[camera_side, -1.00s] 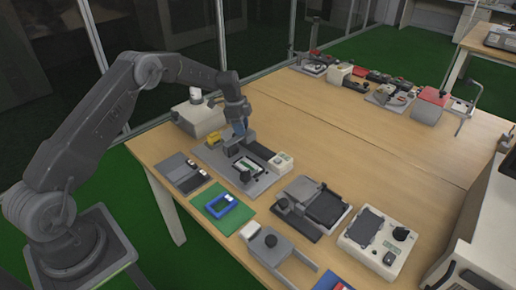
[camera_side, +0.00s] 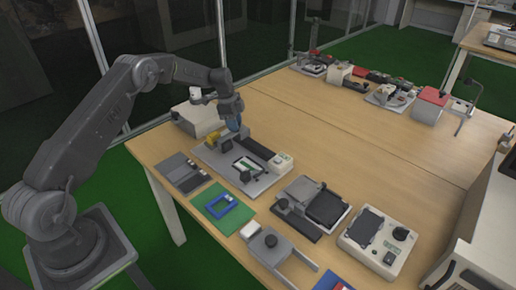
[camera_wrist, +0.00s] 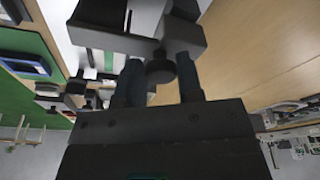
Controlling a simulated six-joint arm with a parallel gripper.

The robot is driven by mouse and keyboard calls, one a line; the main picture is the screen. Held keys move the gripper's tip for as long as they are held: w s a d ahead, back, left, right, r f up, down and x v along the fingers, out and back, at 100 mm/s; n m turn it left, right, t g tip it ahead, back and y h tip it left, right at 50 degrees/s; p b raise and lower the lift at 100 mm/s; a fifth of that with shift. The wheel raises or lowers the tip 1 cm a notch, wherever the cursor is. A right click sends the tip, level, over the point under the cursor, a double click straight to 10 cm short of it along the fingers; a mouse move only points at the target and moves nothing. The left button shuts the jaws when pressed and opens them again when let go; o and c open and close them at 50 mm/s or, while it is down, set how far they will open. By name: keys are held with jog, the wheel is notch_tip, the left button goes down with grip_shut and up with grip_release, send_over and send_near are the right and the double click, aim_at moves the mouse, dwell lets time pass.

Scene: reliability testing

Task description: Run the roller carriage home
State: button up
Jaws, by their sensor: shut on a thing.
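The roller carriage (camera_side: 224,144) is a grey bracket at the far left end of a grey fixture plate (camera_side: 257,188), close to a yellow block (camera_side: 212,138). A flat device with a pale green screen (camera_side: 246,166) lies on the plate, in front of the carriage and uncovered. My gripper (camera_side: 233,126) points down at the carriage. In the wrist view, its two fingers (camera_wrist: 159,72) close around a dark round knob (camera_wrist: 160,71) on the dark carriage frame. The exact finger contact is partly hidden.
A white and grey box (camera_side: 199,118) stands behind the fixture. A green mat with a blue frame (camera_side: 222,208) and a dark tray (camera_side: 184,172) lie in front. Other fixtures (camera_side: 312,203) stand to the right. The middle of the table is clear.

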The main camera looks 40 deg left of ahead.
jog(key=shift+a, duration=0.25)
jog(key=o, duration=0.5)
jog(key=shift+d, duration=0.1)
jog(key=shift+r, duration=2.55)
jog(key=s+d+r+n+t, duration=0.1)
jog(key=s+d+r+n, duration=0.1)
jog(key=s+d+r, duration=0.35)
jog(key=s+d+r+n+y, duration=0.1)
jog(key=s+d+r, duration=0.2)
jog(key=r, duration=0.5)
jog(key=s+d+r+n+t, duration=0.1)
jog(key=s+d+r+n, duration=0.1)
jog(key=s+d+r, duration=0.35)
jog(key=s+d+r+n+t, duration=0.1)
jog(key=s+d+n, duration=0.2)
jog(key=s, duration=0.9)
jog(key=s+d+r+n+t+y, duration=0.1)
jog(key=s+d+n, duration=0.2)
jog(key=s, duration=0.9)
jog(key=shift+d+n+t, duration=0.3)
jog(key=shift+d+n, duration=0.1)
jog(key=shift+n, duration=0.1)
